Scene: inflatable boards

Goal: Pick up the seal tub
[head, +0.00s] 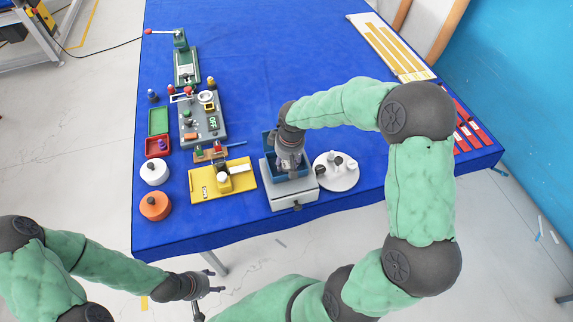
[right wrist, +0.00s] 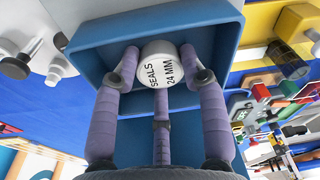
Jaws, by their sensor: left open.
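The seal tub (right wrist: 160,66) is a small white round tub, its lid marked "SEALS 24 MM" facing the right wrist camera. It is in the blue bin (right wrist: 216,18). My right gripper (right wrist: 160,62) reaches into the bin with its purple fingers closed in around the tub, and they appear to touch its sides. In the head view, my right gripper (head: 290,160) points down into the blue bin (head: 268,142) and hides the tub. My left gripper (head: 208,286) is open and empty, in front of the table's near edge.
The bin stands on a grey drawer box (head: 291,198) on the blue table (head: 265,75). A round white plate (head: 345,183) with small parts is on the right, a yellow tray (head: 205,187) on the left. Board strips lie along the right edge. The table's back middle is clear.

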